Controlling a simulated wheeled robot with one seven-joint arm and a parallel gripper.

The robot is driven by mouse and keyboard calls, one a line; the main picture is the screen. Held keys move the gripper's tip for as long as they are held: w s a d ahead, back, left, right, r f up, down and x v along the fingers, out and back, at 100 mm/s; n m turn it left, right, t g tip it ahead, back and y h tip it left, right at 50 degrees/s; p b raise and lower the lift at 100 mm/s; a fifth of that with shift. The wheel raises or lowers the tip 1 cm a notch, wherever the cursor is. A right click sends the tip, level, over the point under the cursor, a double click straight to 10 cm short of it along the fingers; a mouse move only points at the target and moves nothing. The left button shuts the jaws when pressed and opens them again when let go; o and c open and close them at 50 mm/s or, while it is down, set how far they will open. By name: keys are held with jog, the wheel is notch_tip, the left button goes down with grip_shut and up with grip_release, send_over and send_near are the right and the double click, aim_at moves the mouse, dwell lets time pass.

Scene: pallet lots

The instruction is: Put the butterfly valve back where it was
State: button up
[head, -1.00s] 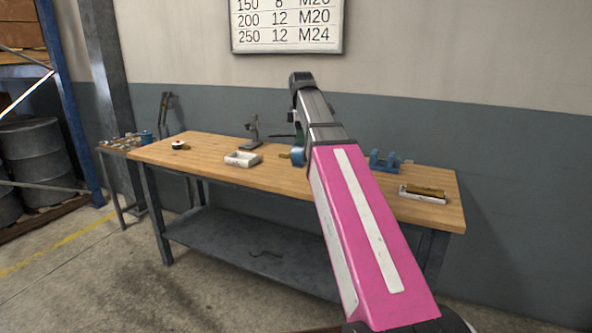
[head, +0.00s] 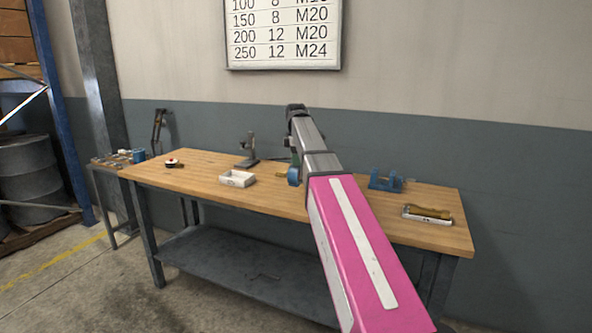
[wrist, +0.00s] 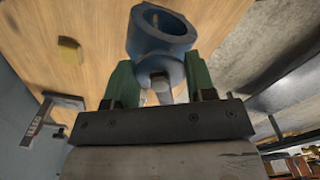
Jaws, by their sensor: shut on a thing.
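The butterfly valve (wrist: 152,52) is a blue ring-shaped body with a round bore and a small grey square part toward my gripper. My gripper (wrist: 160,82) has green fingers shut on it from both sides. In the head view the blue valve (head: 294,177) shows just left of my pink and silver arm, over the wooden bench (head: 200,177). My arm hides part of the gripper there. I cannot tell whether the valve touches the bench top.
A white box (head: 237,179), a dark stand (head: 249,148) and a small red-and-white round item (head: 173,162) are left on the bench. A blue fixture (head: 385,181) and a tray with a brass-coloured piece (head: 428,213) are right. A yellow block (wrist: 69,50) lies near the valve.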

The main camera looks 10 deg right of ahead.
aim_at(296, 168)
jog(key=shift+w+f, duration=0.25)
jog(key=shift+w, duration=0.15)
jog(key=shift+f, duration=2)
jog(key=shift+f, duration=0.1)
jog(key=o, duration=1.1)
notch_tip(296, 168, up, 12)
jog(key=shift+f, duration=0.1)
jog(key=shift+r, duration=0.25)
